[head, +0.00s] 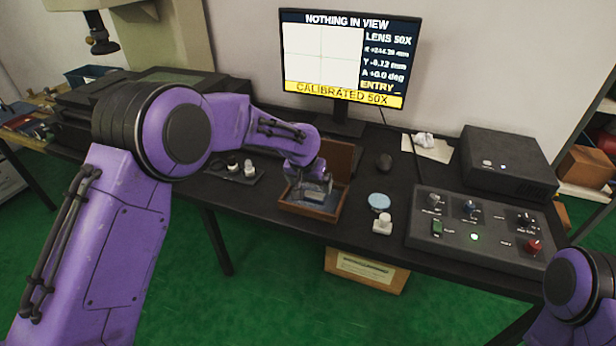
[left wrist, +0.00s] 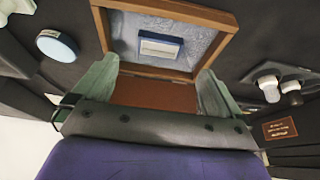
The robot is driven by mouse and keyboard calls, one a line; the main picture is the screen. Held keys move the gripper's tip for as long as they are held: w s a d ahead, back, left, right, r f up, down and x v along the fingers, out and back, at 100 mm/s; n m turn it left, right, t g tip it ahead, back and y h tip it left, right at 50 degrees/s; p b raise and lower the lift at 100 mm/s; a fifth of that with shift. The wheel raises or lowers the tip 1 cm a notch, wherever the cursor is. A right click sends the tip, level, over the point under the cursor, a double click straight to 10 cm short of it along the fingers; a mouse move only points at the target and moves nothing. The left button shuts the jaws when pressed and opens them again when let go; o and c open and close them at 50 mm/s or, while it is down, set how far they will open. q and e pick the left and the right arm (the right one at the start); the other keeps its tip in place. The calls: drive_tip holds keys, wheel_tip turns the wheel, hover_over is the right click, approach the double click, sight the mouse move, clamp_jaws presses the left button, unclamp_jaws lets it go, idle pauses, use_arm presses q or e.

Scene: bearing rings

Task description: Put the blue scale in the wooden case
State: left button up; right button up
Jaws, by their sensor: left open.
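The wooden case (head: 308,212) stands open on the black table, its brown lid (head: 341,157) raised at the back. In the left wrist view the case (left wrist: 222,48) has a grey-blue lining. The blue scale (left wrist: 160,47), a small blue block with a pale plate, lies inside on that lining, clear of the walls. My left gripper (head: 310,188) is over the case, partly hiding its inside in the head view. In the left wrist view its fingers (left wrist: 158,76) are spread wide and empty, apart from the scale. My right gripper is out of view.
A light blue disc (head: 379,201) and a white knobbed piece (head: 382,224) stand right of the case. A control box (head: 480,234) is farther right. Small black and white pieces (head: 249,170) stand left. A monitor (head: 348,58) and mouse (head: 384,162) are behind.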

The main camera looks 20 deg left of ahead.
use_arm(q)
drive_tip(key=v, duration=0.5)
idle(0.9)
